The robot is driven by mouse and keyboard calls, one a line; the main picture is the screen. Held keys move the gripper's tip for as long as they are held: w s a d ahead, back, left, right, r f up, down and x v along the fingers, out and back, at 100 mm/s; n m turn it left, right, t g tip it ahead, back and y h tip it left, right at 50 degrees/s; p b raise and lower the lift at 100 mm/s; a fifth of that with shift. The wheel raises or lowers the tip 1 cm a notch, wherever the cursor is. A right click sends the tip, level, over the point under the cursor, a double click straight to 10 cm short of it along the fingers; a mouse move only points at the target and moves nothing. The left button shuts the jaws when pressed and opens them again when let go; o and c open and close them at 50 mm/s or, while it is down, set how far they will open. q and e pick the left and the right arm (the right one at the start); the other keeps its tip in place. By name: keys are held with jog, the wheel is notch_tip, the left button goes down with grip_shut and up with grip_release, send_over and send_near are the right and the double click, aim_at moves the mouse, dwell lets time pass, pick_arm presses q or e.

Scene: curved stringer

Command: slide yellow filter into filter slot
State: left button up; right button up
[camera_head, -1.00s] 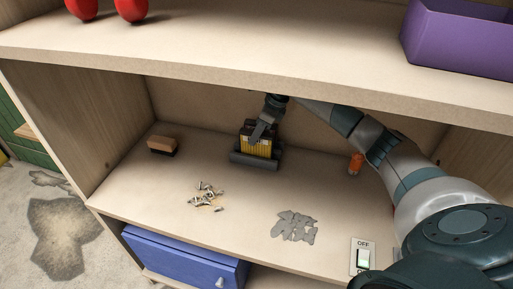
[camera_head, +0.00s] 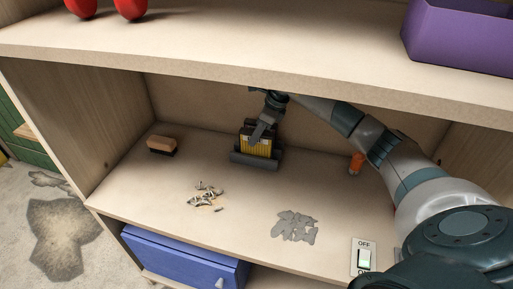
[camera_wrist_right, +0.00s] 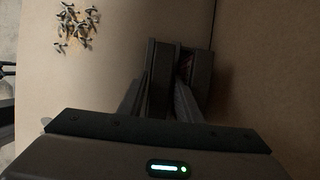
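The yellow filter (camera_head: 257,147) stands upright in the dark filter slot housing (camera_head: 246,159) on the middle shelf, towards the back. Its yellow face shows below and beside the gripper. I cannot tell how deep it sits. My right gripper (camera_head: 262,132) is above and against the filter, with one finger crossing its front. In the right wrist view, the fingers (camera_wrist_right: 160,103) reach up to the dark housing (camera_wrist_right: 198,85); the yellow face is hidden there. Whether they clamp the filter is not clear. My left gripper is not in view.
Several screws (camera_head: 206,196) and grey flat scraps (camera_head: 295,226) lie in front on the shelf. A brush (camera_head: 162,146) is at left, an orange object (camera_head: 356,163) at right by my arm, and a switch (camera_head: 363,257) at the front edge. The upper shelf (camera_head: 250,57) overhangs.

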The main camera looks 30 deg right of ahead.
grip_shut()
jog(key=shift+r, duration=0.15)
jog(key=shift+r+p, duration=0.15)
jog(key=shift+p, duration=0.25)
jog(key=shift+r, duration=0.2)
notch_tip(320, 180, up, 8)
jog(key=b, duration=0.3)
jog(key=shift+b, duration=0.3)
jog(key=shift+r, duration=0.8)
